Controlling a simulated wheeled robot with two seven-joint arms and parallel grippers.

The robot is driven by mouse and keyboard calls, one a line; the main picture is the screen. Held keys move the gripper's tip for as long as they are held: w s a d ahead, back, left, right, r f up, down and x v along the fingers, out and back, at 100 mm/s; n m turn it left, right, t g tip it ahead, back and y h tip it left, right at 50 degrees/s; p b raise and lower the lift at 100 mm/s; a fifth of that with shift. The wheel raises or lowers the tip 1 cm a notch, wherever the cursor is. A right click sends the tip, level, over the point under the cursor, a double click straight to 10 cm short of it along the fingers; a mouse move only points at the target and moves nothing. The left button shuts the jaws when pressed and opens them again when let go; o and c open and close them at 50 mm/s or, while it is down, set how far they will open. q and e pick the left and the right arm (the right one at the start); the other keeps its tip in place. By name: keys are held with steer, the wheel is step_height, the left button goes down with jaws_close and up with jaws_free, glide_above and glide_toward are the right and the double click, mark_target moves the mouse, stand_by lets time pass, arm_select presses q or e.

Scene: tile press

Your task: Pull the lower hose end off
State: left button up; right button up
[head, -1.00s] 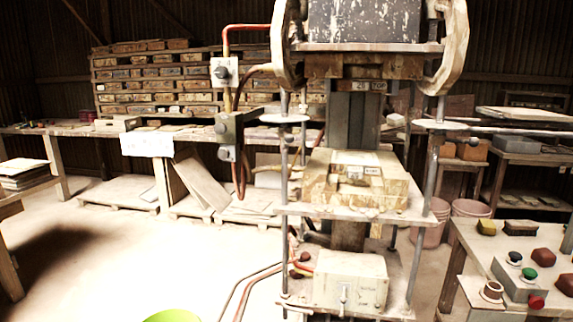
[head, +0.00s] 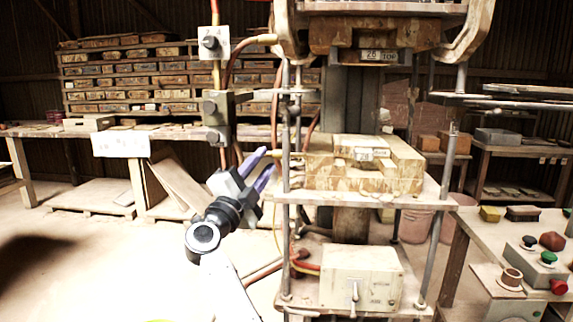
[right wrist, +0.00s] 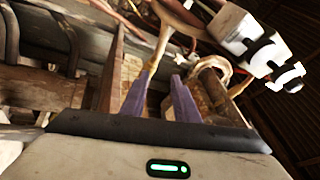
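The lower mould half (head: 405,175) sits on the press's middle shelf in the head view. A tan hose end (head: 283,153) meets its left side, just beyond the purple fingertips. My right gripper (head: 268,160) is left of the press, its fingers pointing up and right toward this hose end. In the right wrist view my right gripper (right wrist: 163,80) has its two purple fingers apart. A tan hose (right wrist: 161,45) comes down near the left fingertip there. I cannot tell whether it lies between the fingers. My left gripper is not in view.
A valve block (head: 216,108) with knobs and hoses stands just above the gripper. A steel press post (head: 285,150) is close beside the fingers. A grey box (head: 355,277) is on the bottom shelf. A control table (head: 500,235) is at right. The left floor is clear.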

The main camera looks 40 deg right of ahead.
steer(key=d+m+g+y, duration=0.1)
steer(key=d+r+m+g+y, duration=0.1)
steer(key=m+g, duration=0.1)
steer(key=shift+r+y+b, duration=0.15)
steer(key=shift+y+b, duration=0.15)
steer(key=shift+b, duration=0.1)
steer(key=shift+w+a+r+m+g+y, duration=0.15)
steer(key=shift+m+g+y, duration=0.1)
steer(key=shift+y, duration=0.35)
steer(key=shift+w+a+r+m+g+y, duration=0.15)
steer(key=shift+m+y, duration=0.1)
steer(key=shift+y, duration=0.35)
steer(key=x, duration=1)
steer(key=shift+d+f, duration=0.1)
steer(key=shift+f, duration=0.05)
jaws_close()
